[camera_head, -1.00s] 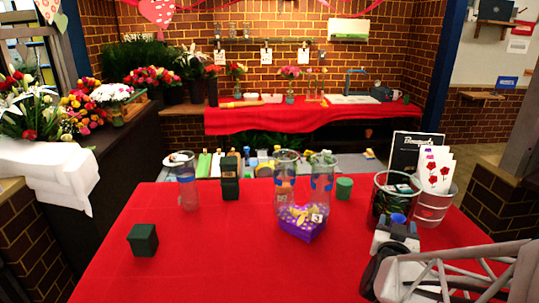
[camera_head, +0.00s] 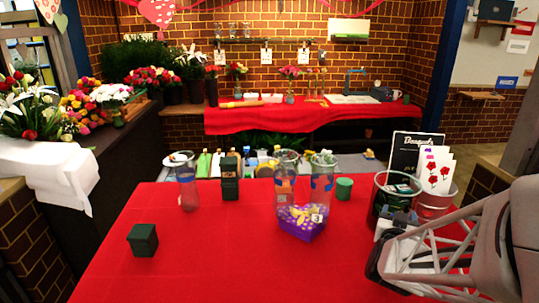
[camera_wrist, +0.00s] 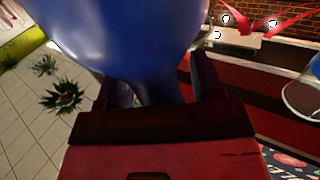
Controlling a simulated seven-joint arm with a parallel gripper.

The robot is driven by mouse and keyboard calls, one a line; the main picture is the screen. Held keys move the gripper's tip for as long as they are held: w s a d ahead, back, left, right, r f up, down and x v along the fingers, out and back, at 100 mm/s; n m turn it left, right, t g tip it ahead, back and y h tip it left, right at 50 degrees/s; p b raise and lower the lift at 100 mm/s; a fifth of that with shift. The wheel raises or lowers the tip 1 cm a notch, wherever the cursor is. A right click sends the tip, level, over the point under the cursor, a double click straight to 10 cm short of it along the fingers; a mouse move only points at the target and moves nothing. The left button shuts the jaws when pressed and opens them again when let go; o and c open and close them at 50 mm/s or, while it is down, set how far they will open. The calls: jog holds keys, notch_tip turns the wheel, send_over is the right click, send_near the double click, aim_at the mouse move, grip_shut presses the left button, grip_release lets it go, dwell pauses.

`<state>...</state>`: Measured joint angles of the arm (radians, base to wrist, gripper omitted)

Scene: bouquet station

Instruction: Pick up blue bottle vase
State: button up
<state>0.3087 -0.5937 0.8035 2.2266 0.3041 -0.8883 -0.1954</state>
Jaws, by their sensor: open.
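A glossy blue glass body, which looks like the blue bottle vase (camera_wrist: 125,35), fills the upper middle of the wrist view. It narrows to a neck between my two dark fingers. My gripper (camera_wrist: 155,80) is open around that narrow part; I cannot tell whether either finger touches it. In the head view my gripper (camera_head: 400,217) is at the right of the red table, in front of the glass bucket. I cannot make out the blue vase there; my arm and gripper hide that spot.
A glass bucket (camera_head: 378,205) and a metal bucket (camera_head: 436,204) stand close by my gripper. A purple heart box (camera_head: 300,230), clear glass vases (camera_head: 187,190) and a dark green block (camera_head: 143,240) stand on the red table (camera_head: 220,255). The table's front middle is clear.

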jog(key=shift+c, duration=0.3)
grip_shut()
dwell(0.5)
